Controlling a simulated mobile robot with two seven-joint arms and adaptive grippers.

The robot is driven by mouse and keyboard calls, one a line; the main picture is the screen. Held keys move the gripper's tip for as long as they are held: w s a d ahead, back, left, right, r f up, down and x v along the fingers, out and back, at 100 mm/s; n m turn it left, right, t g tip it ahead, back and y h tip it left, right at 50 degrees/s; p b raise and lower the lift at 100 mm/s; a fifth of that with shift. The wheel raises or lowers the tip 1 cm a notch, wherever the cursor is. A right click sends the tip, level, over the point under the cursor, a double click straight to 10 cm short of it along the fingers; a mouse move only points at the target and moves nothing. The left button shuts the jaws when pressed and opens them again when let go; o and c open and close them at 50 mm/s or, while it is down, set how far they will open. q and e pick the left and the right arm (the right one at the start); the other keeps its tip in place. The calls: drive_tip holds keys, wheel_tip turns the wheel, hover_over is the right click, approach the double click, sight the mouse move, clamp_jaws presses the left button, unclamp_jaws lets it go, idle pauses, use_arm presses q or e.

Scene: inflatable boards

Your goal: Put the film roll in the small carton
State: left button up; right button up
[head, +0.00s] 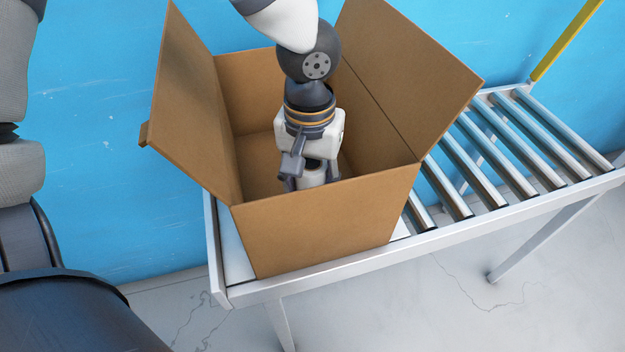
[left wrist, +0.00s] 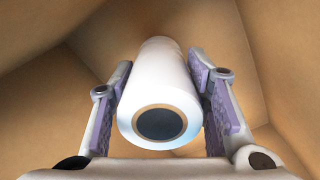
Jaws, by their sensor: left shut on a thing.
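The small carton (head: 325,228) is an open brown cardboard box with its flaps up, standing on the conveyor. My left gripper (head: 308,181) reaches down inside it from above. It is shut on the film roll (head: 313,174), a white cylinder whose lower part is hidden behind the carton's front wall. In the left wrist view the film roll (left wrist: 163,95), with its dark hollow core facing the camera, lies between the two fingers of the gripper (left wrist: 162,100). Carton walls (left wrist: 45,105) surround it there. Whether the roll touches the carton floor cannot be told. My right gripper is not in view.
The carton rests at the left end of a metal roller conveyor (head: 375,257). Bare rollers (head: 505,147) lie to its right. A yellow bar (head: 566,40) rises at the back right. A blue wall (head: 90,130) stands behind, and grey cracked floor (head: 440,300) shows in front.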

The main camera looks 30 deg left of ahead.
use_arm(q)
drive_tip(key=shift+f, duration=0.45)
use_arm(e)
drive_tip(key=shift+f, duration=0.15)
use_arm(q)
drive_tip(key=shift+f, duration=0.1)
drive_tip(key=shift+f, duration=0.5)
drive_tip(key=o, duration=1.4)
wheel_tip(320, 180, up, 13)
drive_tip(key=shift+f+p, duration=0.2)
drive_tip(key=shift+p, duration=0.8)
drive_tip(key=shift+r, duration=0.4)
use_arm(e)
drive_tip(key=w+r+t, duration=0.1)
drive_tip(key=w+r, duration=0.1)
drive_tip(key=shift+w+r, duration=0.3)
